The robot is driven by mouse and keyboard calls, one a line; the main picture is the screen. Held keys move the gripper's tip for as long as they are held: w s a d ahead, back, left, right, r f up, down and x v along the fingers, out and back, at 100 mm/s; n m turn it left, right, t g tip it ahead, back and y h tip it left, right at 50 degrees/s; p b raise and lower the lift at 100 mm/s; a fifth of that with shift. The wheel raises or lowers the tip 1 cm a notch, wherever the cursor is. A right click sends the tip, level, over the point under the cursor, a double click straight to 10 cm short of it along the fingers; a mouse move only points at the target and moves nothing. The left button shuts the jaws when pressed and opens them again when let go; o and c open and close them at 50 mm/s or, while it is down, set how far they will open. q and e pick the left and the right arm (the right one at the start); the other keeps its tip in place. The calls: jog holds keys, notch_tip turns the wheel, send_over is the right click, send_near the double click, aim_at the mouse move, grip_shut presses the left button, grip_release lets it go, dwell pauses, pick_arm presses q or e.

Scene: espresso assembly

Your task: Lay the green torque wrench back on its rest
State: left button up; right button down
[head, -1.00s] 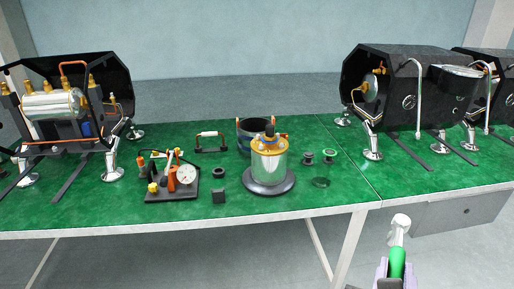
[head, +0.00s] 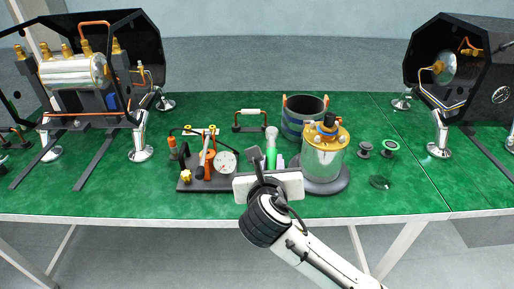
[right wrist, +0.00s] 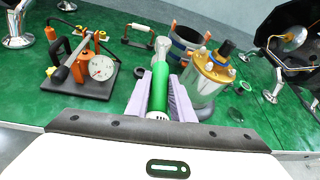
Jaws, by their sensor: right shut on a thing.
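The torque wrench (head: 271,156) has a green handle and a pale grey head that points away from me. It also shows in the right wrist view (right wrist: 159,86). My right gripper (right wrist: 161,98) is shut on its green handle with lilac fingers. In the head view my right gripper (head: 280,162) is mostly hidden behind its own wrist. The wrench is over the green table, between the gauge board and the metal boiler. A small black ring (right wrist: 139,72) lies left of the wrench. I cannot make out the wrench's rest for certain. My left gripper is not in view.
The metal boiler (head: 323,158) stands close right of the wrench, with a dark pot (head: 303,118) behind it. The gauge board (head: 190,186) is at the left. A white-handled bracket (head: 250,113) stands behind. Machine housings flank the table (head: 400,200).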

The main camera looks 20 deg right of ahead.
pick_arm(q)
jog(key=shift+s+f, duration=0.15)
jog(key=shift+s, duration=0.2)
pick_arm(e)
jog(key=w+f, duration=0.3)
jog(key=w, duration=0.6)
jog(key=shift+w+d+f+n+y, duration=0.25)
jog(key=shift+w+n+y, duration=0.05)
jog(key=shift+y, duration=0.1)
jog(key=shift+f+b, duration=1.3)
jog(key=shift+f, duration=2.55)
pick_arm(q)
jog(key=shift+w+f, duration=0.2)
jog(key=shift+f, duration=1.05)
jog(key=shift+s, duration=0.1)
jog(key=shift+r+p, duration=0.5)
